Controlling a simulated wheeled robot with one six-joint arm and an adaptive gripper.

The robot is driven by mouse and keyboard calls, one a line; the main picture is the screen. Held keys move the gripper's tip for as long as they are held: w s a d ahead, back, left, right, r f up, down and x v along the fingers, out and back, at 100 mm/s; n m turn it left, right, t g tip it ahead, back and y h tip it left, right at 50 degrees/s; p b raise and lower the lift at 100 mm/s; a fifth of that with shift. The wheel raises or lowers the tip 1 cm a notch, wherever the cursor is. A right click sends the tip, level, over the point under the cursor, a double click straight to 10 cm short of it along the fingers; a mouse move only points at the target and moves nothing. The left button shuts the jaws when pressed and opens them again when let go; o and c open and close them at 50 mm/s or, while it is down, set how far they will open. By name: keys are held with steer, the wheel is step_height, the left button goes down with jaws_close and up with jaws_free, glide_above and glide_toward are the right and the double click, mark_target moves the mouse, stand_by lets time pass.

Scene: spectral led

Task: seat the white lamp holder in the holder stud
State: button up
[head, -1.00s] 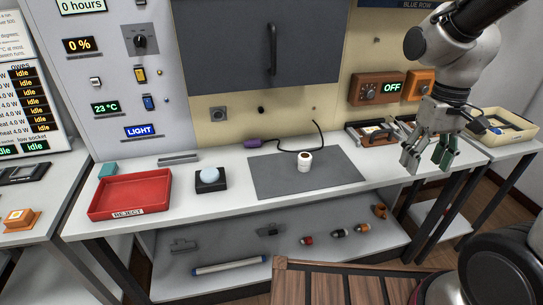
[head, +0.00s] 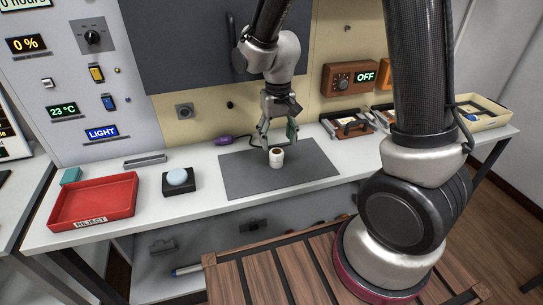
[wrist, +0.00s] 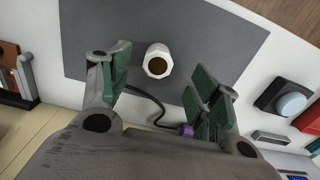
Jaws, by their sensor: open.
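The white lamp holder (head: 276,160) is a short white cylinder with a dark brownish opening on top. It stands upright on the dark grey mat (head: 240,182). My gripper (head: 278,142) points down, open and empty, just above and behind it. In the wrist view, the holder (wrist: 156,56) shows just beyond the gap between the spread green-padded fingers (wrist: 162,88), with no clear contact. I cannot identify the holder stud for certain; a small dark knob (head: 230,104) and a square grey fitting (head: 184,111) are on the beige back panel.
A purple plug (head: 223,140) with a black cable lies behind the mat. Wooden-edged items (head: 347,127) and a cream box (head: 482,110) are right. The mat's front is clear.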

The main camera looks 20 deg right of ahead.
mark_target(277, 153)
step_height(277, 153, down, 8)
steer(key=shift+r, duration=0.1)
steer(key=c, duration=1.2)
